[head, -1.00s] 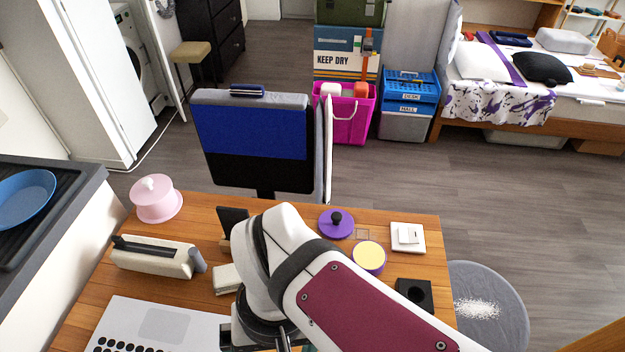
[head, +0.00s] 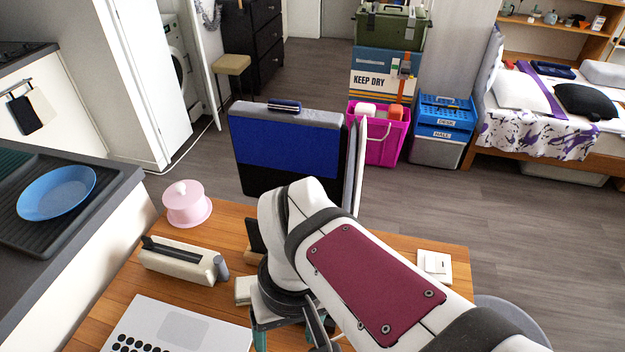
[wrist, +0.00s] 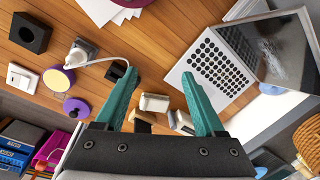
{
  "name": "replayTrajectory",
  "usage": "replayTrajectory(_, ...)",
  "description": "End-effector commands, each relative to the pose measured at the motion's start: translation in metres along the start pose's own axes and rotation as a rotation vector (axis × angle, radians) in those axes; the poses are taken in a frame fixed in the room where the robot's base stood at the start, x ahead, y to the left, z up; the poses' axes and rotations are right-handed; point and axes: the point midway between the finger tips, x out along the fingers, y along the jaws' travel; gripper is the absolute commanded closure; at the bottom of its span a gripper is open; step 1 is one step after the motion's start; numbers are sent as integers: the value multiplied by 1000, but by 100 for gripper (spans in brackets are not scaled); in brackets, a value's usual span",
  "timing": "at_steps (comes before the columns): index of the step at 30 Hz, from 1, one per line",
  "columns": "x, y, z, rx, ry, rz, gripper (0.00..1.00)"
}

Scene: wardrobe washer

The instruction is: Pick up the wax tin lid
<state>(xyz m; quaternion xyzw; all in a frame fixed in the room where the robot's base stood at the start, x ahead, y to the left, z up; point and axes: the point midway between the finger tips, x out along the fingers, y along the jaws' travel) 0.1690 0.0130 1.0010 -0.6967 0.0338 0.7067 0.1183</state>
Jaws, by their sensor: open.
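The wax tin lid is a purple disc with a dark knob (wrist: 77,108); it lies on the wooden desk at the left of the wrist view. The open purple tin with pale yellow wax (wrist: 57,79) stands just beside it. My gripper (wrist: 160,75) has two teal fingers spread wide apart with nothing between them. It is above the desk, to the right of the lid in the wrist view. In the head view my arm hides the lid and the tin, and only a little of the teal fingers shows.
A laptop (wrist: 212,68), a black block with a hole (wrist: 30,33), a white switch plate (wrist: 22,77) and a corded white plug share the desk (head: 135,284). A pink lidded pot (head: 187,206) and a cream device (head: 178,262) stand at its left.

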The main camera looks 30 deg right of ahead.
Motion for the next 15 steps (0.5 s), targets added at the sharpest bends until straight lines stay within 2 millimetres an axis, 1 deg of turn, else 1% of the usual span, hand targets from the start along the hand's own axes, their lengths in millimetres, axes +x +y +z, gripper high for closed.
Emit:
replayTrajectory(1, -7, 12, -32, -154, 8, 25, 29)
replayTrajectory(2, -11, 23, -56, -290, 13, 46, 29)
replayTrajectory(3, -15, 41, -88, -483, 15, 78, 29)
replayTrajectory(5, -17, 74, -133, -774, 1, 126, 29)
replayTrajectory(6, -15, 99, -159, -958, -17, 155, 29)
replayTrajectory(7, -13, 118, -176, -1089, -35, 176, 29)
replayTrajectory(8, -10, 136, -191, -1210, -55, 191, 29)
replayTrajectory(9, -6, 160, -208, -1357, -83, 211, 29)
replayTrajectory(12, 5, 206, -235, -1632, -148, 236, 29)
replayTrajectory(15, 12, 229, -245, -1774, -186, 243, 29)
